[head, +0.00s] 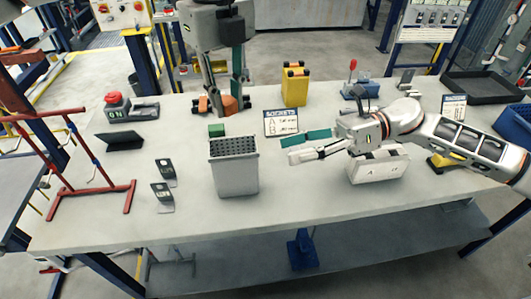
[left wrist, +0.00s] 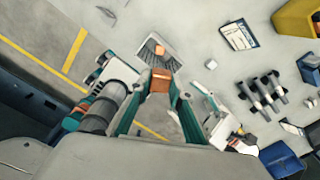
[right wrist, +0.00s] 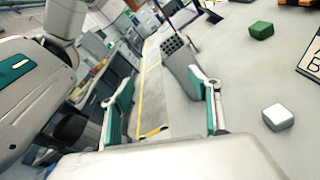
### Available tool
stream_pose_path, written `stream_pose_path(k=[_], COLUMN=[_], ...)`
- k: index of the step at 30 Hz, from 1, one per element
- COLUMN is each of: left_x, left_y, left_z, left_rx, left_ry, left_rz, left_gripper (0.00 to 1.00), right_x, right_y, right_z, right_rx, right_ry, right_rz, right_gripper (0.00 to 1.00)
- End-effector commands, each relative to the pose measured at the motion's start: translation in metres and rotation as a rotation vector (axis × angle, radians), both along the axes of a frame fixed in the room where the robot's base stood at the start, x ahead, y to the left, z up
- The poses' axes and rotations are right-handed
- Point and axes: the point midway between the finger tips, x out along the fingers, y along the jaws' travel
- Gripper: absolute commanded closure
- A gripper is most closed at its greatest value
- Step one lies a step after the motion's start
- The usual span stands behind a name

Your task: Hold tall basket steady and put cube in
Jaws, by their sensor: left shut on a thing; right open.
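The tall grey basket (head: 235,170) stands upright near the table's middle, its top dark and perforated; it also shows in the right wrist view (right wrist: 178,68). A green cube (head: 216,130) lies behind it and shows again in the right wrist view (right wrist: 260,30). A white cube (right wrist: 278,117) lies on the table in the right wrist view. My left gripper (head: 226,98) is low behind the green cube, shut on an orange block (left wrist: 160,81), apart from the basket. My right gripper (head: 303,146) is open and empty, right of the basket.
Phone-like stands (head: 163,194) and a red rack (head: 90,165) are left. The table front is clear.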

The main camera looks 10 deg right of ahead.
Motion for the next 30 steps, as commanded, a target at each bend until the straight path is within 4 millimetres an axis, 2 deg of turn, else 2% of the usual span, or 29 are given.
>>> stream_pose_path(k=[3,6,11,17,24,30], left_x=[0.000,0.000,0.000,0.000,0.000,0.000], left_y=[0.000,0.000,0.000,0.000,0.000,0.000], left_z=[0.000,0.000,0.000,0.000,0.000,0.000], left_rx=[-0.001,-0.001,-0.001,-0.001,-0.001,-0.001], left_ry=[-0.001,-0.001,-0.001,-0.001,-0.001,-0.001], left_rz=[0.000,0.000,0.000,0.000,0.000,0.000], left_gripper=[1.00,1.00,1.00,1.00,1.00,1.00], right_x=[0.020,0.028,0.033,0.033,0.033,0.033], right_y=[0.017,0.038,0.058,0.076,0.109,0.127], right_z=[-0.013,-0.028,-0.041,-0.049,-0.059,-0.065], right_rx=[-0.057,-0.093,-0.124,-0.129,-0.128,-0.129], right_ry=[-0.148,-0.287,-0.421,-0.450,-0.448,-0.447], right_rz=[-0.003,0.022,0.053,0.062,0.062,0.061], right_gripper=[0.38,0.38,0.38,0.38,0.38,0.38])
